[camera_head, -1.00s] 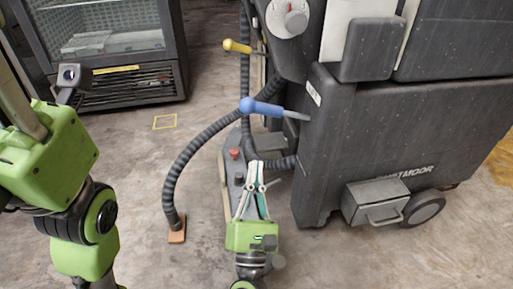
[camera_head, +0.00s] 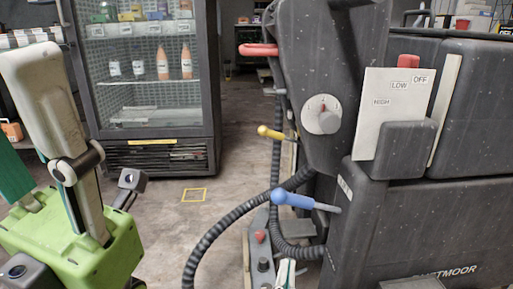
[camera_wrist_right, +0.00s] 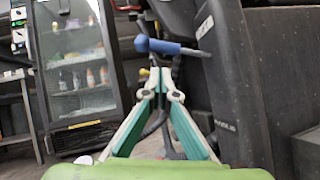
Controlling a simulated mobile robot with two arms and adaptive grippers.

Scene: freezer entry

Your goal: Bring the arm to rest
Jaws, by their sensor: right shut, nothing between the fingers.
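My right gripper (camera_head: 285,272) shows only as its fingertips at the bottom edge of the head view. In the right wrist view the right gripper (camera_wrist_right: 158,78) has its white and teal fingers meeting at the tips, shut with nothing between them. It points towards the dark machine, with the blue-knobbed lever (camera_wrist_right: 165,46) beyond the tips and apart from them in the picture. My left arm stands at the left of the head view, with a green block and upright pale and teal parts of its gripper (camera_head: 48,105) close to the camera. Its fingertips cannot be made out clearly.
A dark machine (camera_head: 410,235) fills the right, with a blue lever (camera_head: 292,200), yellow lever (camera_head: 270,132), red handle (camera_head: 258,50), dial (camera_head: 321,115) and a plate marked OFF, LOW, HIGH (camera_head: 392,108). A ribbed hose (camera_head: 225,232) curves over the floor. A glass-door cooler (camera_head: 160,150) stands behind.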

